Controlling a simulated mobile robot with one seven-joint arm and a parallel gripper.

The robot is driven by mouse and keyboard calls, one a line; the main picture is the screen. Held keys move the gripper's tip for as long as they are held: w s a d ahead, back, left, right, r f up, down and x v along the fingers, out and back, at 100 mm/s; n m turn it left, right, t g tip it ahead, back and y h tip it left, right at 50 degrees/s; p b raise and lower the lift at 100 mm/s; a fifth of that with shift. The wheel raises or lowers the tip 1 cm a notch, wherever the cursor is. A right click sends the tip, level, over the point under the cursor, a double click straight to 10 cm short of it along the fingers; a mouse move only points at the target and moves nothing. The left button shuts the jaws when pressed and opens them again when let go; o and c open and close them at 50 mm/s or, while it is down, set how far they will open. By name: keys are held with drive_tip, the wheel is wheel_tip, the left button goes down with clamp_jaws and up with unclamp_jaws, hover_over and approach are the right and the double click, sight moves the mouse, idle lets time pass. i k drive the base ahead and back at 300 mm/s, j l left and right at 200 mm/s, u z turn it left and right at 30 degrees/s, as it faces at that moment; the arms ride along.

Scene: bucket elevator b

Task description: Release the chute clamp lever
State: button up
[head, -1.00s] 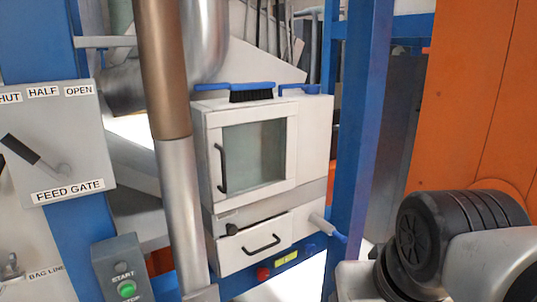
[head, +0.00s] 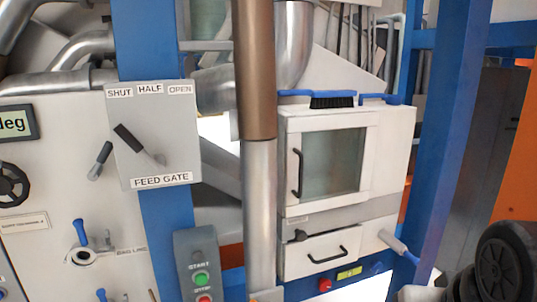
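No label in view reads chute clamp, so I cannot tell which lever is the chute clamp lever. A lever with a grey shaft and blue grip (head: 402,247) sticks out at the lower right of the white cabinet. A blue-handled lever (head: 81,233) stands upright on the left panel beside the words BAG LINE. A black-handled lever (head: 128,138) on the FEED GATE plate (head: 160,115) points up and left. My gripper is not in view; black and grey parts of my arm show at the lower right.
The white cabinet (head: 296,232) has a glass door and a drawer, with a blue-handled brush (head: 332,100) on top. A vertical pipe (head: 258,190) and blue posts (head: 446,140) stand in front of the machinery. A start/stop box (head: 202,265) is at the bottom.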

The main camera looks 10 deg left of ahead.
sight(93, 176)
drive_tip(key=j+u, duration=0.25)
drive_tip(key=u, duration=0.15)
drive_tip(key=j+u, duration=0.35)
drive_tip(key=l+u, duration=0.25)
drive_tip(key=u, duration=0.15)
drive_tip(key=k+l+u, duration=0.1)
drive_tip(key=u, duration=0.25)
drive_tip(key=k+l+u, duration=0.1)
drive_tip(key=l+u, duration=0.15)
drive_tip(key=u, duration=0.15)
drive_tip(key=i+j+z, duration=0.1)
drive_tip(key=j, duration=0.55)
drive_tip(key=i+j+z, duration=0.1)
drive_tip(key=j, duration=0.6)
drive_tip(key=i+j+z, duration=0.15)
drive_tip(key=j, duration=0.55)
drive_tip(key=i+j+z, duration=0.1)
drive_tip(key=j, duration=0.6)
drive_tip(key=i+l, duration=0.15)
drive_tip(key=l, duration=0.25)
